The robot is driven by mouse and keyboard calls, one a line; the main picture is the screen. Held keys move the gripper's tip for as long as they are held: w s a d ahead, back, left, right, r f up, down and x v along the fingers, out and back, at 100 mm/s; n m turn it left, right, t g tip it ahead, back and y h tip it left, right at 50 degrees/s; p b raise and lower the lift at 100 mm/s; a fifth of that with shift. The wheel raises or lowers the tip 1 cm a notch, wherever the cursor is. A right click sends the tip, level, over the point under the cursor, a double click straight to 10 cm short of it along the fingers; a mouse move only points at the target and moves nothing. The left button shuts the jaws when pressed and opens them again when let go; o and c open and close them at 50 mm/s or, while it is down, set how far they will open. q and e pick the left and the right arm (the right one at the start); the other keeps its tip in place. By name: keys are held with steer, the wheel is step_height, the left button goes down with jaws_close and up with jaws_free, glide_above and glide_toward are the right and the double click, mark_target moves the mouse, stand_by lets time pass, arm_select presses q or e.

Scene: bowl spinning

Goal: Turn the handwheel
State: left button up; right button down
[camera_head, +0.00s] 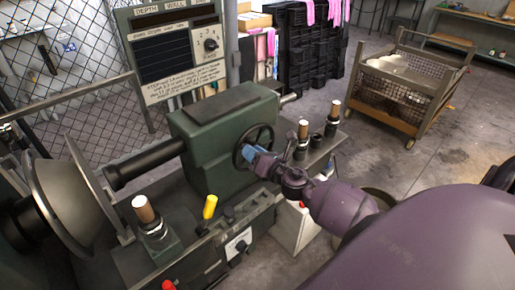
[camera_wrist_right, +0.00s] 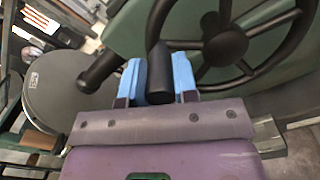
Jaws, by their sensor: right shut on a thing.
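The dark handwheel (camera_head: 264,128) is mounted on the end of the green lathe headstock (camera_head: 215,135). In the right wrist view its hub and spokes (camera_wrist_right: 224,45) show at the upper right. A black handle (camera_wrist_right: 160,72) stands out from the wheel, between the blue fingertips of my right gripper (camera_wrist_right: 160,78). My right gripper, also at the wheel in the head view (camera_head: 252,153), is shut on this handle. In the head view the fingers hide part of the wheel's lower rim. My left gripper is not in view.
A cone-shaped metal form (camera_head: 65,195) sits on the lathe at left. A yellow-handled lever (camera_head: 210,207) and posts with wooden tops (camera_head: 143,209) stand on the machine. A wire cart (camera_head: 405,90) stands on the floor at upper right. The floor around the cart is mostly clear.

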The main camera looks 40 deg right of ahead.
mark_target(238, 162)
steer(key=f+n, duration=0.1)
steer(key=a+n, duration=0.1)
steer(key=n, duration=0.1)
steer(key=shift+a+f+b, duration=0.1)
steer(key=shift+f+b, duration=0.25)
steer(key=shift+f, duration=0.05)
steer(key=n, duration=0.1)
steer(key=f+n, duration=0.1)
steer(key=shift+a+f+n+b, duration=0.3)
steer(key=shift+a+n+b, duration=0.05)
steer(key=shift+n, duration=0.05)
step_height(238, 162, down, 2)
steer(key=n, duration=0.2)
steer(key=n+b, duration=0.1)
steer(key=shift+s+a+f+n, duration=0.1)
steer(key=shift+f+n, duration=0.15)
steer(key=shift+n, duration=0.15)
steer(key=shift+s+f+n, duration=0.1)
steer(key=shift+f+n, duration=0.15)
steer(key=shift+n, duration=0.05)
steer(key=shift+s+f, duration=0.1)
steer(key=shift+f, duration=0.15)
steer(key=c, duration=1.2)
jaws_free()
steer(key=shift+f, duration=0.1)
steer(key=shift+o, duration=1.6)
steer(key=shift+r, duration=0.3)
